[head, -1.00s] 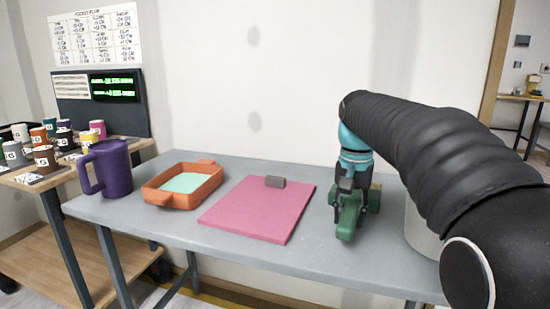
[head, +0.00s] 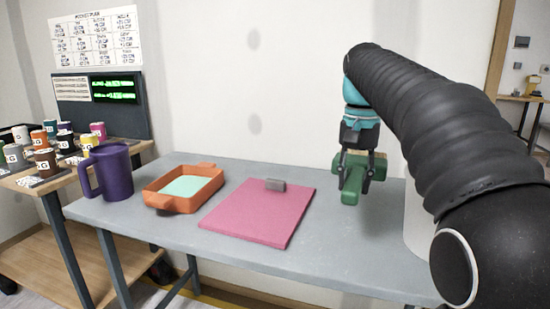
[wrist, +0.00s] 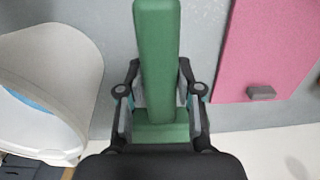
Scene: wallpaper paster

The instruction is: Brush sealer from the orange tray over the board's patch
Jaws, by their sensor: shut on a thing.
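My gripper (head: 356,172) is shut on a green brush (head: 350,191), held above the right part of the table; the brush fills the middle of the wrist view (wrist: 157,60). The orange tray (head: 157,200) sits to the left and holds pale green sealer (head: 187,186). The pink board (head: 257,215) lies flat between tray and brush, with a grey block (head: 275,185) at its far edge. The board also shows in the wrist view (wrist: 265,45). I cannot make out a distinct patch on it.
A purple mug (head: 115,172) stands left of the tray on the grey table (head: 235,257). A white round container (wrist: 55,75) is close beside my gripper in the wrist view. A side table at left holds several cups (head: 46,160).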

